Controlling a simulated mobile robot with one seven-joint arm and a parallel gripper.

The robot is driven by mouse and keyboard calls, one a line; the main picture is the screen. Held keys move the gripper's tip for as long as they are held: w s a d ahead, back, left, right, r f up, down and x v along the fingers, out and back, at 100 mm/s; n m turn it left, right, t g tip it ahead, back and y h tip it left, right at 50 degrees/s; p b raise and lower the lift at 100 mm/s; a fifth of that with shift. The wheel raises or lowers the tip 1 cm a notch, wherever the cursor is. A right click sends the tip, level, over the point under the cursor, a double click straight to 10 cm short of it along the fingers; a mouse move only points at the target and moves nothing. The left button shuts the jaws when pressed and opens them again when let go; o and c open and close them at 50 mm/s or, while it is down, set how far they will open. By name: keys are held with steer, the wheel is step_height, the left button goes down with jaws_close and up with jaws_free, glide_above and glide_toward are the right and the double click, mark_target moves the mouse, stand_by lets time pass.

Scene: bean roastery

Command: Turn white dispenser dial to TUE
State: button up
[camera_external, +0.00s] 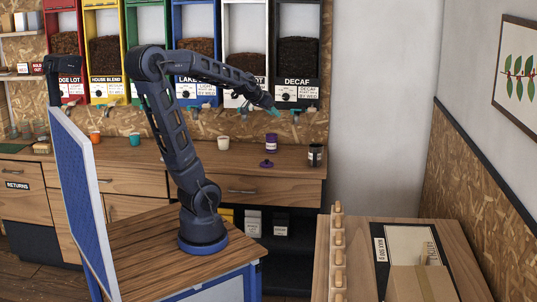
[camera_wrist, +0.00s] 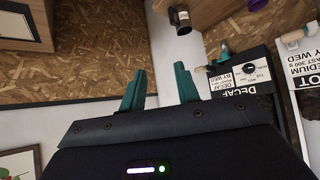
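The white dispenser (camera_external: 245,32) hangs on the wall between the blue and the black one, with dark beans in its window. My gripper (camera_external: 271,109) is low in front of the white and black dispensers. In the wrist view my gripper (camera_wrist: 160,88) has its two teal fingers apart with nothing between them.
The black DECAF dispenser (camera_external: 298,40) has its own dial (camera_wrist: 249,68), close to my gripper's right in the wrist view.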

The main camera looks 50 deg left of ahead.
steer(key=w+a+n+t+y, duration=0.1)
steer(key=w+a+y, duration=0.15)
steer(key=a, duration=0.35)
steer(key=w+a+y, duration=0.1)
steer(key=w+a, duration=0.3)
steer(key=a, duration=0.2)
steer(key=n+g+y, duration=0.2)
steer(key=g+y, duration=0.1)
steer(key=y, duration=0.6)
glide_toward(234, 96)
steer(key=shift+x, duration=4)
jaws_close()
